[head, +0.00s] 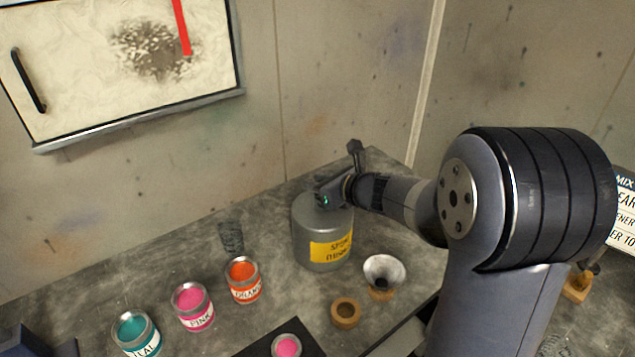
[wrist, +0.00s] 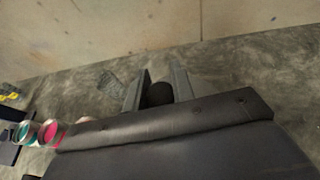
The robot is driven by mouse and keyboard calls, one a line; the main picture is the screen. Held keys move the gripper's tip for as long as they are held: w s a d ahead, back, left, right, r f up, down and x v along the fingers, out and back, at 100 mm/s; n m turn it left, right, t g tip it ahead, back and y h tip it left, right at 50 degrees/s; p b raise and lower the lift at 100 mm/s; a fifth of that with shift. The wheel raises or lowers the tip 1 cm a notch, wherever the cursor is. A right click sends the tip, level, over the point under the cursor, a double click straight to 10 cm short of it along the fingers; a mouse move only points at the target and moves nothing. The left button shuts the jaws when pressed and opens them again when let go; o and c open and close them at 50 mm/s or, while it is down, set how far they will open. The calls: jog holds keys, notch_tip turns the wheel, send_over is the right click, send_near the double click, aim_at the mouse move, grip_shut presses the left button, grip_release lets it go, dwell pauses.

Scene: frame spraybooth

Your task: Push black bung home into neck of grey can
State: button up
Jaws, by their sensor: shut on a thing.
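The grey can (head: 312,250) with a yellow label stands upright on the bench in the head view. My gripper (head: 328,198) is at the top of the can, reaching in from the right, and it covers the neck. In the wrist view my gripper (wrist: 159,82) has a finger on each side of the black bung (wrist: 158,95) and is shut on it. The bung cannot be made out in the head view. How deep it sits in the neck, or whether it touches the neck, I cannot tell.
Orange (head: 243,281), pink (head: 193,308) and teal (head: 136,335) paint tins stand left of the can. A funnel (head: 384,270) and a tan ring (head: 345,313) lie to its front right. A wall panel (head: 75,75) hangs behind. The bench behind the tins looks mostly clear.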

jog(key=shift+f+b, duration=0.6)
jog(key=shift+f, duration=0.1)
jog(key=o, duration=1)
jog(key=shift+r, duration=0.1)
jog(key=shift+o, duration=0.2)
jog(key=v, duration=1)
jog(key=shift+s+d, duration=0.2)
jog(key=shift+s, duration=0.1)
